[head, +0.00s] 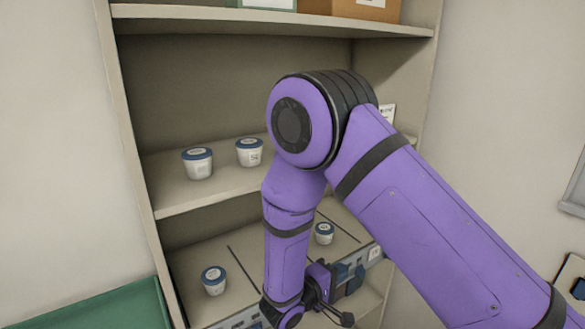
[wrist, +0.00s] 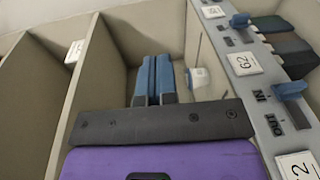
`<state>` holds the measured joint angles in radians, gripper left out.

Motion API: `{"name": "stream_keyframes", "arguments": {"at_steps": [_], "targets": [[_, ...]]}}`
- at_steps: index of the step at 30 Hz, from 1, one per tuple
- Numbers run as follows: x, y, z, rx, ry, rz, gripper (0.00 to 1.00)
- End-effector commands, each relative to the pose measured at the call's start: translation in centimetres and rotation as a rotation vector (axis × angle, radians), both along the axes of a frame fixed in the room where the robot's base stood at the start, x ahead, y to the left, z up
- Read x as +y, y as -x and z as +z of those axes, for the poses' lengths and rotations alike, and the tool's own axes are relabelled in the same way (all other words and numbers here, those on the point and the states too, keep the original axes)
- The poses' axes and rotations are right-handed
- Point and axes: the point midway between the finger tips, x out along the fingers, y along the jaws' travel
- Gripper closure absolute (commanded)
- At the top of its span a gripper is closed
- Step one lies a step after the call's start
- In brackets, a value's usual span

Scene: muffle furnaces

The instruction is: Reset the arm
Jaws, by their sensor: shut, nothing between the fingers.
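My purple arm reaches across the head view to the shelf unit, its elbow raised in front of the middle shelf. My gripper (head: 350,277) is low at the front of a lower shelf, partly hard to make out there. In the wrist view my gripper (wrist: 154,78) shows two blue fingers side by side, shut and empty. They point into a compartment between beige dividers. A white cup (wrist: 200,82) is just right of the fingers, partly cut off from view by a panel.
The shelf unit (head: 129,150) holds white cups with blue lids on the middle shelf (head: 198,164) and lower shelf (head: 214,281). A grey front rail (wrist: 235,50) with blue sliders and number labels runs beside the gripper. A green surface (head: 110,308) is at lower left.

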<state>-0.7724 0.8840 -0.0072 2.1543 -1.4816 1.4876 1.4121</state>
Motion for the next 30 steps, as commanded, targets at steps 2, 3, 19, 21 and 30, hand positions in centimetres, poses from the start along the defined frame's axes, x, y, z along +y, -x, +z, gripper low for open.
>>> {"name": "stream_keyframes", "arguments": {"at_steps": [2,3,19,21,30], "targets": [[-1.9,-0.1,2.7,0.021,-0.033,-0.085,1.0],[-2.7,0.0,3.9,0.034,-0.048,-0.124,1.0],[-13.0,5.1,16.3,0.228,-0.384,-0.529,1.0],[-14.1,6.1,17.6,0.249,-0.444,-0.561,1.0],[-17.5,11.0,22.3,0.314,-0.727,-0.64,1.0]]}}
